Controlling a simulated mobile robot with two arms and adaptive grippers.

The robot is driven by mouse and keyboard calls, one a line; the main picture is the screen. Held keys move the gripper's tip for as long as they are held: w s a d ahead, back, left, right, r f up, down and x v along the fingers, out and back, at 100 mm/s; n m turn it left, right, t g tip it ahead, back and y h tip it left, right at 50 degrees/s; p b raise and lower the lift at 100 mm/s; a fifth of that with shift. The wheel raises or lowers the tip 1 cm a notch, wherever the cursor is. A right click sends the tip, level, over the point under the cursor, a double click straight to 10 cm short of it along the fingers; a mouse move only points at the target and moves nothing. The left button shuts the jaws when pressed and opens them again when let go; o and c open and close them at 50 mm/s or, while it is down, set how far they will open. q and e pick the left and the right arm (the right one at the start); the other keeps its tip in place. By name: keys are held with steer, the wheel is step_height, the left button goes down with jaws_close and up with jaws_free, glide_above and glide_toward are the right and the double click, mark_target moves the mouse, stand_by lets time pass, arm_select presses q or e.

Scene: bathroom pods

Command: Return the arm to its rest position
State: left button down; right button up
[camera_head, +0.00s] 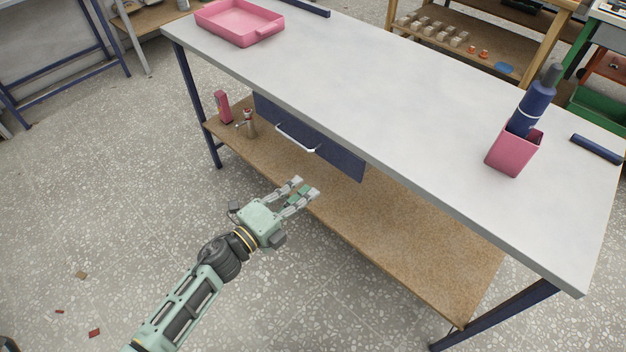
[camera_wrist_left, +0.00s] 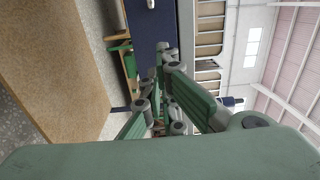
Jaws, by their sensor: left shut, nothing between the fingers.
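My left arm reaches in from the lower left in the head view. Its pale green gripper (camera_head: 305,187) is shut and empty, in front of the workbench and below the blue drawer (camera_head: 335,157). The fingertips appear over the front edge of the lower shelf; the picture does not show clearly whether they touch it. The drawer appears closed, and its white handle (camera_head: 296,138) is apart from the fingers. In the left wrist view the gripper (camera_wrist_left: 162,95) points past the blue drawer front (camera_wrist_left: 147,32), with nothing held. My right gripper is out of view.
The white tabletop (camera_head: 370,90) holds a pink tray (camera_head: 240,20) and a pink holder (camera_head: 512,155) with a dark blue bottle (camera_head: 533,103). The lower shelf (camera_head: 400,235) carries a pink box (camera_head: 223,106) and a small metallic item (camera_head: 249,124). The floor left of the bench is mostly clear.

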arm_select(q)
steer(key=s+a+f+n+g+y, duration=0.1)
steer(key=s+a+f+n+y, duration=0.3)
steer(key=f, duration=0.6)
steer(key=s+a+f+n+g+y, duration=0.2)
steer(key=s+a+f+n, duration=0.25)
steer(key=f, duration=0.55)
steer(key=s+a+f+n+g+y, duration=0.1)
steer(key=s+a+f+n+y, duration=0.3)
steer(key=f, duration=0.6)
steer(key=s+a+f+n+g, duration=0.1)
steer(key=s+f+n+g, duration=0.2)
steer(key=s, duration=0.8)
steer(key=s+a+f+n+g, duration=0.1)
steer(key=s+f+n+g, duration=0.2)
steer(key=s+f, duration=0.4)
steer(key=s+a+f+n+g+y+p, duration=0.1)
steer(key=s+f, duration=0.5)
steer(key=s, duration=0.9)
steer(key=a+n+g, duration=0.1)
steer(key=n+g, duration=0.1)
steer(key=n, duration=0.1)
steer(key=shift+n, duration=0.35)
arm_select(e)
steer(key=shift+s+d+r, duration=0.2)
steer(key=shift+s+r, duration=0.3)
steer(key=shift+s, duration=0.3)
